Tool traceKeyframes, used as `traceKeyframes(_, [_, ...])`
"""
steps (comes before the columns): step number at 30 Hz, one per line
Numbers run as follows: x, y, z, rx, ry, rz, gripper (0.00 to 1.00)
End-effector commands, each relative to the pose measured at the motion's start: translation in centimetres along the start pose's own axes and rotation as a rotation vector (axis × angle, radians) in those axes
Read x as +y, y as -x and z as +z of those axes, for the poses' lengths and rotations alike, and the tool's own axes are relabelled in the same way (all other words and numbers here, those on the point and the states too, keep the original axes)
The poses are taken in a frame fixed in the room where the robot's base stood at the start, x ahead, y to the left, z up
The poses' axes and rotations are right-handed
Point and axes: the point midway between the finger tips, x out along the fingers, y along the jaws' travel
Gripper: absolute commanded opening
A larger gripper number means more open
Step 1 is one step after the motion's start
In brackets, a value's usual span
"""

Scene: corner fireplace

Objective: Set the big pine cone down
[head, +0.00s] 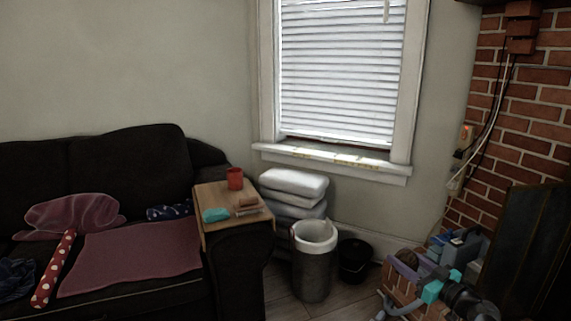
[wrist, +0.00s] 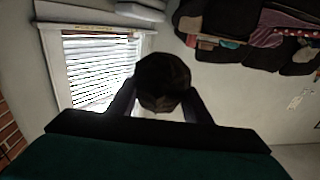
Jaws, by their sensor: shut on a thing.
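The big pine cone (wrist: 162,76) shows in the wrist view as a dark brown, rounded lump. My gripper (wrist: 161,100) is shut on it, with one dark finger on each side. The pine cone is held up in front of the wrist camera, with the window and wall far behind it. In the head view my arm shows at the lower right, over the brick hearth (head: 399,289). I cannot make out the pine cone there.
A blue crate (head: 462,246) and a purple thing (head: 404,266) are near the arm. A black bucket (head: 354,262) and a grey bin (head: 311,270) stand left of the hearth. A wooden tray (head: 210,193) with a red mug (head: 235,178) lies on the sofa arm.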

Motion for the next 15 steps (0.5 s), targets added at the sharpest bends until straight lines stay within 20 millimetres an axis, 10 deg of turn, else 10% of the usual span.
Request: traceKeyframes(15, [-15.4, -6.4, -0.7, 0.000, 0.000, -0.421, 0.22])
